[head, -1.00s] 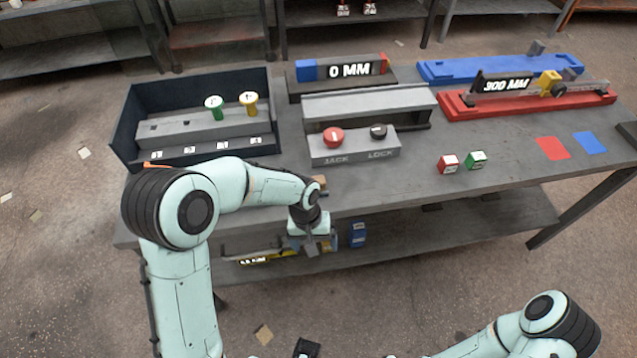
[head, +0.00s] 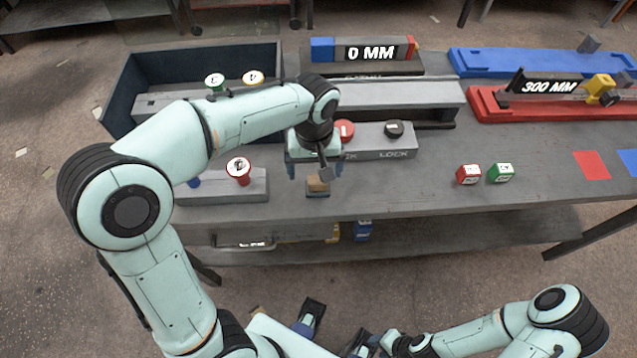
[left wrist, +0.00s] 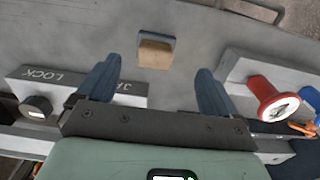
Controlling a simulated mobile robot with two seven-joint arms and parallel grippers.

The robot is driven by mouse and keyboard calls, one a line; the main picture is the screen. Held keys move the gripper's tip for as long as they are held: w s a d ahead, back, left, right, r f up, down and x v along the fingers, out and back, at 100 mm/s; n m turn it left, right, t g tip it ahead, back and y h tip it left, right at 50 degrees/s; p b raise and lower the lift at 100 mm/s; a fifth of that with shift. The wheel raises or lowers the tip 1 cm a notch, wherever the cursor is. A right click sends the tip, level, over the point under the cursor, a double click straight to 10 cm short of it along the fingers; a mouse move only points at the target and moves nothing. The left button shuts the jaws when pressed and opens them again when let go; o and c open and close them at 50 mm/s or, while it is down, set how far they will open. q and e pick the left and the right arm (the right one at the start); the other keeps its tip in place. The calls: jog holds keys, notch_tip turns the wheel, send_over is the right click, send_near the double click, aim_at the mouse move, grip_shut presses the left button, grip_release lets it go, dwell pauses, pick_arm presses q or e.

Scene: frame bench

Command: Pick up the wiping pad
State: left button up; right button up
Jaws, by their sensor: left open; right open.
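The wiping pad appears to be the small tan block with a blue-grey back (head: 318,185) near the front edge of the bench. It also shows in the left wrist view (left wrist: 155,54), lying beyond and between the fingertips. My left gripper (head: 315,172) is open and empty above the pad, its fingers (left wrist: 158,70) spread to either side and not touching it. In the head view the gripper partly hides the pad. My right gripper (head: 334,328) is open at the bottom of the head view, low in front of the bench and away from the pad.
A grey block with a red knob (head: 239,172) stands left of the pad. The JACK/LOCK block (head: 385,142) is close behind on the right.

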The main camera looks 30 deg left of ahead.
aim_at(318, 179)
pick_arm(q)
jog(key=f, duration=0.7)
jog(key=shift+w+d+f+b, duration=0.1)
jog(key=shift+w+f+b, duration=0.25)
jog(key=shift+w+f, duration=0.05)
pick_arm(e)
jog(key=shift+s+f, duration=0.1)
jog(key=shift+f, duration=0.3)
pick_arm(q)
jog(key=c, duration=1.3)
jog(key=shift+o, duration=0.2)
notch_tip(318, 179, up, 20)
jog(key=p, duration=0.3)
pick_arm(e)
jog(key=r, duration=0.1)
jog(key=w+r, duration=0.1)
jog(key=r, duration=0.1)
jog(key=shift+w+r, duration=0.25)
jog(key=shift+r, duration=0.05)
